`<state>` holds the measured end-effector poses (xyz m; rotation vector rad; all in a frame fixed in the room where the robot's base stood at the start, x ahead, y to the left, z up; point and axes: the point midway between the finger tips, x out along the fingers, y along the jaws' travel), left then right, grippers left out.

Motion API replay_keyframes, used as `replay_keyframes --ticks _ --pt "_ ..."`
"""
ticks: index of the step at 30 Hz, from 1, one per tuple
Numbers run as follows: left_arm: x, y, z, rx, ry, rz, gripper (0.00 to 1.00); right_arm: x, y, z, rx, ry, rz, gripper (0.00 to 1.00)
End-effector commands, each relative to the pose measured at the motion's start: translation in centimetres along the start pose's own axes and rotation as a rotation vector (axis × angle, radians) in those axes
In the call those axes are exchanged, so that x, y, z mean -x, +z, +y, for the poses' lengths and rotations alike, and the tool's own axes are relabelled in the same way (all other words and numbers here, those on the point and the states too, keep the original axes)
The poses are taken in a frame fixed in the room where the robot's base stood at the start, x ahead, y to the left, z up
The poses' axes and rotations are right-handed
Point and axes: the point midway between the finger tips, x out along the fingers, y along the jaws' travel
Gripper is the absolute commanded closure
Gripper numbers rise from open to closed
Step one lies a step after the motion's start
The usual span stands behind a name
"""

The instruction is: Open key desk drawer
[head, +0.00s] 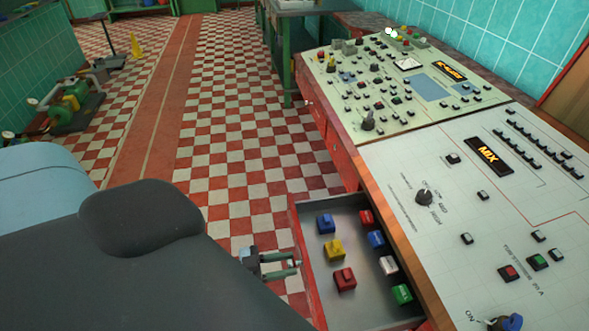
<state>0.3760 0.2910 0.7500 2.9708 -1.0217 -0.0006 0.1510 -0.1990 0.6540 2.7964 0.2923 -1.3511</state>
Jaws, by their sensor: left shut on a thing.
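The key desk drawer (359,263) is pulled out from the red side of the desk, and its inside is in view from above. It holds several small blocks in blue, yellow, red, white and green. My left gripper (293,264) is at the outer side of the red drawer front, at about its middle. Its jaws are shut on the drawer's handle, which is mostly hidden by the fingers. My right gripper is not in view.
The desk top carries a near panel (440,220) with a MIX display and a far panel (385,125) with many knobs and buttons. A checkered floor (240,150) lies open to the left. Green machinery (70,100) and a yellow cone (136,46) stand far left.

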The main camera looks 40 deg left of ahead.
Motion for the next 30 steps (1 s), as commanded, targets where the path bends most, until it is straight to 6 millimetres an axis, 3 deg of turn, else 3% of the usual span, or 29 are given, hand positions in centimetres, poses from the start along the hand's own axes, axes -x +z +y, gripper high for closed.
replay_keyframes --ticks 12,13,17,26,30 --pt "0.3 0.0 0.0 0.000 0.000 0.002 1.00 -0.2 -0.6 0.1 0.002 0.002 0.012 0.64" --pt "0.3 0.0 0.0 0.000 0.000 0.001 0.66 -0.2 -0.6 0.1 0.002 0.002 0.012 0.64" --pt "0.2 0.0 0.0 0.000 0.000 0.001 0.49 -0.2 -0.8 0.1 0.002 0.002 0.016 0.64" --pt "0.4 0.0 0.0 0.000 0.000 0.000 0.49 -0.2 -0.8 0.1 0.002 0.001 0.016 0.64" --pt "1.7 0.2 0.0 0.000 0.000 -0.004 0.49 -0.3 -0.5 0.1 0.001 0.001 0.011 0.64"
